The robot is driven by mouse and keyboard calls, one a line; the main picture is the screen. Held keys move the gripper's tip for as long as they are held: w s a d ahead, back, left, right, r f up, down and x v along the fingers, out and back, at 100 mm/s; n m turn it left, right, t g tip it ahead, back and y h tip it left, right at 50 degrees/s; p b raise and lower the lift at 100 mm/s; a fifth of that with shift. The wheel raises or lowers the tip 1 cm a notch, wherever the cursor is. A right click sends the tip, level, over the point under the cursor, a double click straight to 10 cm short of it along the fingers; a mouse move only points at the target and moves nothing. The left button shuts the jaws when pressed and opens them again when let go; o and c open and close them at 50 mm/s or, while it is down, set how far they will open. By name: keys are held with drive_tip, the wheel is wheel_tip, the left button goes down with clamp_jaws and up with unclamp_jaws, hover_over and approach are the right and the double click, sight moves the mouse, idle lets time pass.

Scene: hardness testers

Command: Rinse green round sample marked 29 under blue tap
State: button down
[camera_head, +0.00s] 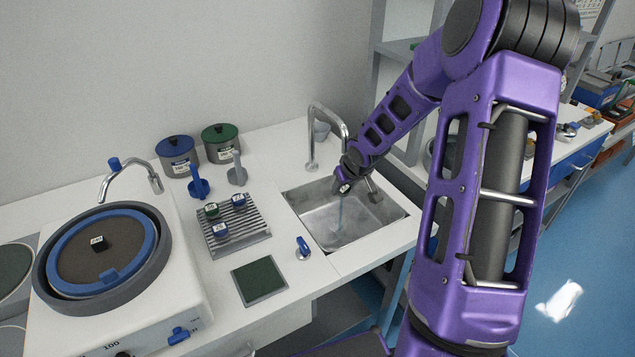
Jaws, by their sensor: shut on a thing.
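My gripper (344,185) is over the steel sink (378,219), under the spout of the chrome tap (312,125). It is shut on a small sample (345,188) with a pale label face; its colour and number are too small to read. A blue lever (303,247) stands on the counter at the sink's front left corner.
A grinding wheel (60,300) with its own blue-knobbed tap (128,168) stands at left. Blue (177,158) and green (221,144) lidded pots stand at the back. A dark green pad (259,282) lies in front of the rack. A shelf frame stands behind my arm.

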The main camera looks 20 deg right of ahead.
sight(348, 189)
drive_tip(key=s+d+n+t+y, duration=0.1)
drive_tip(key=s, duration=0.2)
drive_tip(key=s+d+f+n+t+b, duration=0.1)
drive_tip(key=s, duration=0.3)
drive_tip(key=s+d+f+n+t+y, duration=0.1)
drive_tip(key=s+d, duration=0.1)
drive_tip(key=s, duration=0.1)
drive_tip(key=shift+s+f+n+y, duration=0.2)
drive_tip(key=shift+s+n+y, duration=0.1)
drive_tip(key=shift+w+a, duration=0.4)
drive_tip(key=shift+w, duration=1.55)
drive_tip(key=shift+w+a, duration=0.4)
drive_tip(key=shift+w, duration=1.5)
drive_tip(key=shift+w+a, duration=0.4)
drive_tip(key=shift+w, duration=1.55)
drive_tip(key=s+d+r+p, duration=0.2)
drive_tip(key=s, duration=0.7)
drive_tip(key=shift+s, duration=0.4)
